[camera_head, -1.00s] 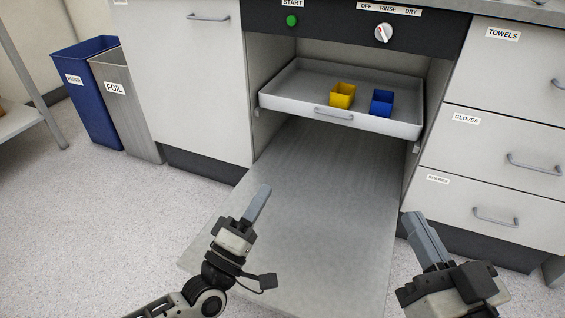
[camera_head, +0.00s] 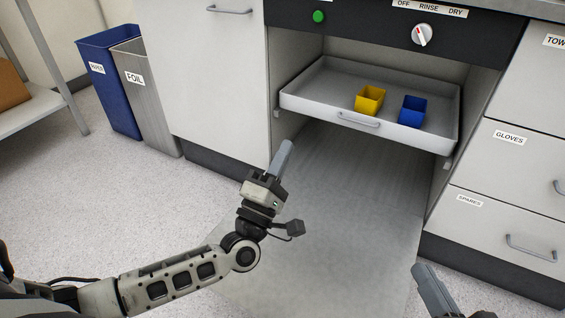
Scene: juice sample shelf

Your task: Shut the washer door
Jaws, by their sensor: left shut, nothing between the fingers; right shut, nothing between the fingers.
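The washer door (camera_head: 345,215) hangs open, folded down flat in front of the washer opening as a grey panel. The washer's grey rack (camera_head: 300,97) is partly pulled out above it and holds a yellow cup (camera_head: 369,99) and a blue cup (camera_head: 412,111). My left gripper (camera_head: 286,148) is shut and empty, above the left edge of the door and below the rack's left front corner. My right gripper (camera_head: 420,275) is shut and empty at the bottom right, near the door's right edge.
The control panel with a green start button (camera_head: 319,16) and a dial (camera_head: 422,35) is above the opening. Drawers (camera_head: 510,190) stand at right, a cabinet (camera_head: 205,80) at left. A blue paper bin (camera_head: 108,85) and a foil bin (camera_head: 146,100) are further left. The left floor is clear.

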